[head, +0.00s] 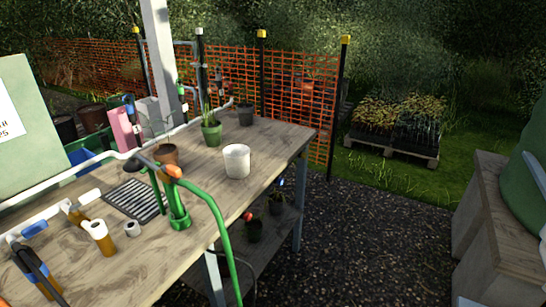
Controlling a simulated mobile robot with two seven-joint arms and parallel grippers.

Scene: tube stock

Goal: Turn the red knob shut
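I cannot make out for certain which thing is the red knob. A small round red thing (248,217) shows below the worktop, just above a dark pot on the lower shelf. Small red parts (183,113) also show by the white pipe at the back of the table. They are too small to tell whether any is a knob, or how it is turned. An orange fitting (174,171) joins a green hose (212,205) near the table's front edge. Neither of my grippers can be made out in the head view.
The wooden table (265,150) carries a white cup (236,160), plant pots, a dark grate (133,200) and a white pipe (75,172). A dark tool with blue parts (38,272) is at lower left. Gravel (350,240) lies open to the right, before a wooden box (490,240).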

